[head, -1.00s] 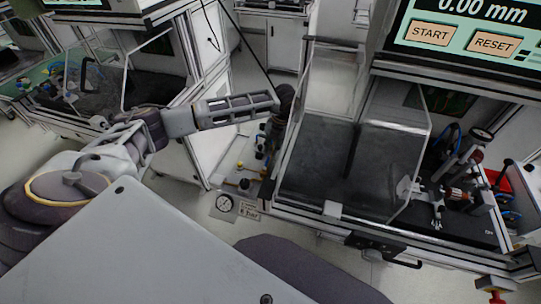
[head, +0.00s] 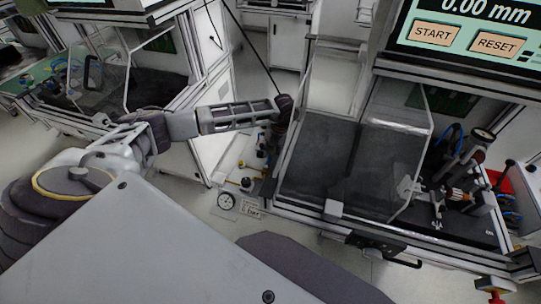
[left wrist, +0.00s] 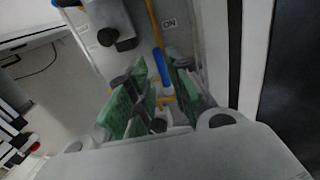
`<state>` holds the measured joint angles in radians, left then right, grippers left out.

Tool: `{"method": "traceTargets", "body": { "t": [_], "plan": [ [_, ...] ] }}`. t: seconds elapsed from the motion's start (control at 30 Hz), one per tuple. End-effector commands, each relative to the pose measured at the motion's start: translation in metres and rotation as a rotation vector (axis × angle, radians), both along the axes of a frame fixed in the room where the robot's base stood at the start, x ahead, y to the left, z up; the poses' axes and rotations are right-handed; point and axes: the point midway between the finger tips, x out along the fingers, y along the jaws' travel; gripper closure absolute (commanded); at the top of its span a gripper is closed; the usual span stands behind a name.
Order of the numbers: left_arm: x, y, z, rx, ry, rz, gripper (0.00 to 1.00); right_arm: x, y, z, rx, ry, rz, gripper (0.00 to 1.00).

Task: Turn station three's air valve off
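In the left wrist view, a blue valve lever (left wrist: 159,62) stands roughly in line with a yellow pipe (left wrist: 152,20). An "ON" label (left wrist: 169,23) is to its right. My left gripper (left wrist: 163,88), with green finger pads, is open. Its fingers lie on either side of the lever's lower end in the picture; I cannot tell whether they touch it. In the head view my left gripper (head: 272,132) points down at the air panel (head: 232,170) left of the station, and hides the lever. My right gripper is not in view.
A pressure gauge (head: 226,201) and a small label plate (head: 249,207) are low on the panel. A clear guard (head: 398,115) and a test fixture (head: 450,190) stand at the station to the right. A dark knob (left wrist: 107,37) sits left of the lever.

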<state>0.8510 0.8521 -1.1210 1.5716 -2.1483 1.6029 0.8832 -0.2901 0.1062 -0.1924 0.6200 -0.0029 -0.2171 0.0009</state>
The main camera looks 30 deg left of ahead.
Motion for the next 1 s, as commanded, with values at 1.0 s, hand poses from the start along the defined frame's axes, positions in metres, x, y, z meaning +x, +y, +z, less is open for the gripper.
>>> {"method": "traceTargets", "body": {
  "t": [1.0],
  "plan": [
    [-0.002,0.006,-0.032,0.0,0.0,-0.001,1.0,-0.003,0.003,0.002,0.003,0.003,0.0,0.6]
  ]
}}
